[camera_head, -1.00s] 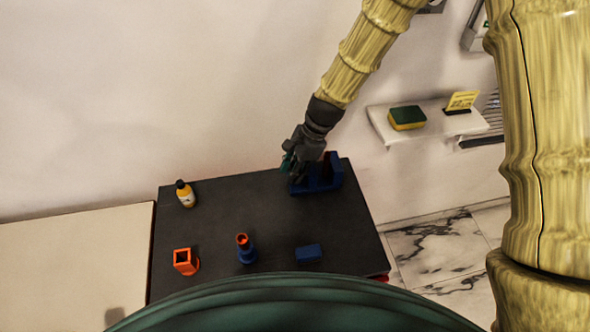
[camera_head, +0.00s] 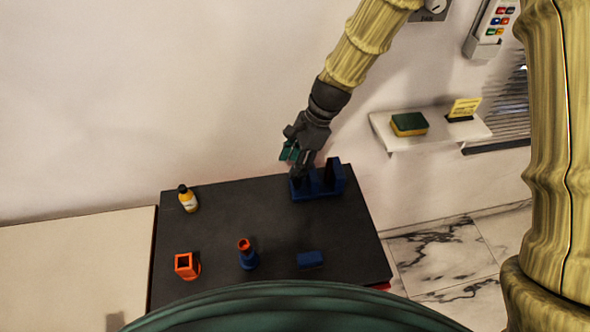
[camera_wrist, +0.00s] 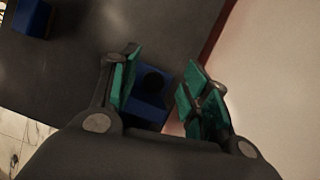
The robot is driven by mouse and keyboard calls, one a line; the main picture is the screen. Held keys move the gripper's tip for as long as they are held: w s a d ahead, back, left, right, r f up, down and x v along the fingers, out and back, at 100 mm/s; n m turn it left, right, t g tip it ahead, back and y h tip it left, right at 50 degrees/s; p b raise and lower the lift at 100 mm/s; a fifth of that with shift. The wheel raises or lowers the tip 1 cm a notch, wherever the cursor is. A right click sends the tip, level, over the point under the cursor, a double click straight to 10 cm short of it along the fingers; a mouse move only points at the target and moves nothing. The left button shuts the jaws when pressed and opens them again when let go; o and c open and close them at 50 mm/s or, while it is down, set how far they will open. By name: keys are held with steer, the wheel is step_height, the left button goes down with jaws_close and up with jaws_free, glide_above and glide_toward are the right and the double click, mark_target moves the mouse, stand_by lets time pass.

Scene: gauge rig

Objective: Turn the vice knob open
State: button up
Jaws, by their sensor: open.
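The blue vice (camera_head: 325,187) stands at the back right of the dark table, with a dark upright part on it. In the wrist view the blue vice body (camera_wrist: 147,113) shows between my fingers, with a dark round knob (camera_wrist: 155,82) on it. My gripper (camera_head: 293,153) is above the vice's left end. In the wrist view my gripper (camera_wrist: 160,64) has its green-padded fingers spread on either side of the knob, with nothing held. I cannot tell whether the fingers touch the knob. The knob's turn position is too dark to read.
On the dark table (camera_head: 215,225) stand a yellow bottle (camera_head: 188,200), an orange square holder (camera_head: 186,265), a blue piece with an orange top (camera_head: 247,255) and a blue block (camera_head: 311,259). A wall shelf (camera_head: 450,133) holds a sponge (camera_head: 409,124). The table's middle is clear.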

steer(key=shift+r, duration=1.75)
